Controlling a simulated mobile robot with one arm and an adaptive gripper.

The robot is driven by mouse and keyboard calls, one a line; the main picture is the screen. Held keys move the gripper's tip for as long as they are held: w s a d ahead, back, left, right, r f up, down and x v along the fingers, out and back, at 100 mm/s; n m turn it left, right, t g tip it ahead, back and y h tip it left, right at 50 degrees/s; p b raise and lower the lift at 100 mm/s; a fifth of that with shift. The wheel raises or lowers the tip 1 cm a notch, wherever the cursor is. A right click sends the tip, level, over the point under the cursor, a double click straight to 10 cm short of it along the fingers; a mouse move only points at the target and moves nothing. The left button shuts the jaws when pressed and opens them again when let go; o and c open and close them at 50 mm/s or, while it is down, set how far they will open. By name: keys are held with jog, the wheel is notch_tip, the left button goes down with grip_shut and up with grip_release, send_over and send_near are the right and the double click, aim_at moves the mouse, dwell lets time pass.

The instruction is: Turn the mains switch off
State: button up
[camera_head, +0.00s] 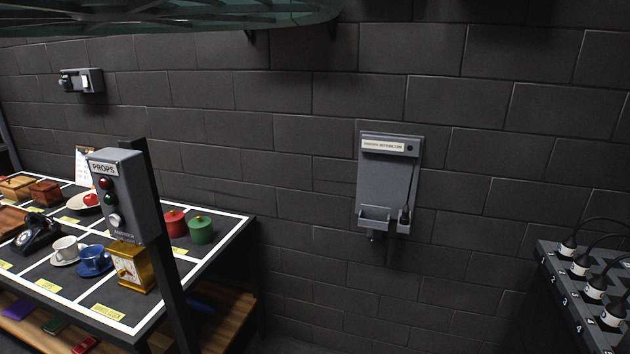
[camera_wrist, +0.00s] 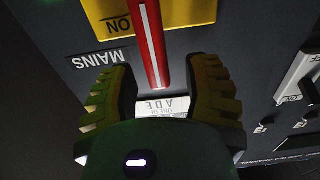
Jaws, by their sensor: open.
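The mains switch shows in the wrist view as a red lever (camera_wrist: 151,42) with a white stripe, running down from the top edge. A yellow plate (camera_wrist: 102,26) marked ON lies behind it, and an upside-down MAINS label (camera_wrist: 97,58) sits to its left. My gripper (camera_wrist: 163,72) is open, with its ridged fingers on either side of the lever's lower end. There are visible gaps between the lever and both fingers. I cannot tell how far the lever is in depth. The lever's upper end is out of frame. The head view shows neither the lever nor my gripper.
In the wrist view, a white rocker switch (camera_wrist: 297,80) is on the panel at right. In the head view, a props table (camera_head: 236,243) with a button post (camera_head: 122,196) stands left, a grey wall box (camera_head: 384,180) hangs centrally, and a cable-plug console (camera_head: 560,300) stands right.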

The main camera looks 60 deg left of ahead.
dwell(0.3)
grip_shut()
dwell(0.4)
